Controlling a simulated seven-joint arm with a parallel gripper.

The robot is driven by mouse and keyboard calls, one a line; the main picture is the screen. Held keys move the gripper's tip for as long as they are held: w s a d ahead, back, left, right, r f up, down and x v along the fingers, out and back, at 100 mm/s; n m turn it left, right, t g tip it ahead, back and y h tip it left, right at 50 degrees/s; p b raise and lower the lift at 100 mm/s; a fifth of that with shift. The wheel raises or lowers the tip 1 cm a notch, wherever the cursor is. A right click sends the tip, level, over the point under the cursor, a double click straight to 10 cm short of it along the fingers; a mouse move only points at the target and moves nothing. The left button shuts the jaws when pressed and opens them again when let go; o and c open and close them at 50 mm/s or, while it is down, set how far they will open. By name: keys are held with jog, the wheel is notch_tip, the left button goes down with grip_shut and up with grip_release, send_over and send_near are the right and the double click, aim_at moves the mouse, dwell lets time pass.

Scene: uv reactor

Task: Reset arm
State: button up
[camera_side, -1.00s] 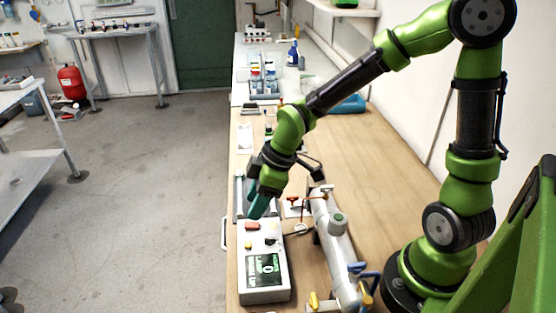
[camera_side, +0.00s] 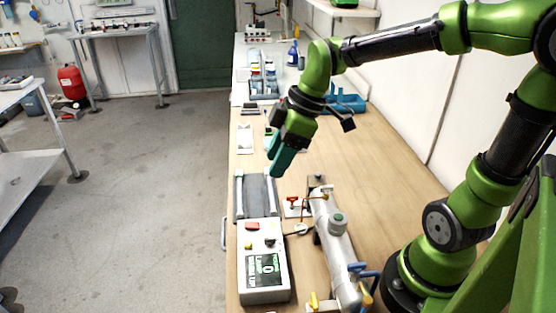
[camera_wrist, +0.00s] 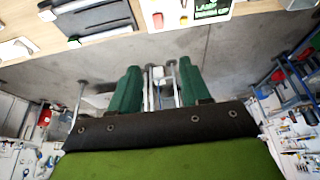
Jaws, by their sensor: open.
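My gripper (camera_side: 281,160) is above the wooden bench in the side view, with its teal fingers pointing down and to the left. It holds nothing that I can see. In the wrist view its two green fingers (camera_wrist: 158,90) stand apart, with floor and distant furniture showing between them. The white control box (camera_side: 262,262) sits at the bench's near left edge, with a red button, a yellow button and a lit green display. In the wrist view the box (camera_wrist: 190,12) is at the top edge. The grey reactor tube (camera_side: 336,240) lies to the right of the box, with blue and yellow handles at its near end.
A grey tray-like unit (camera_side: 256,196) lies behind the control box. A small red valve (camera_side: 292,203) is beside the tube. Bottles and a blue rack (camera_side: 263,88) stand farther back. The bench (camera_side: 385,165) is clear on the right, near the wall.

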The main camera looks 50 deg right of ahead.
jog(key=s+d+r+m+t+h, duration=0.1)
jog(key=s+d+r+m+t, duration=0.2)
jog(key=s+m, duration=0.5)
jog(key=shift+s+d+m+t, duration=0.15)
jog(key=shift+s+m+t, duration=0.3)
jog(key=shift+m, duration=2.05)
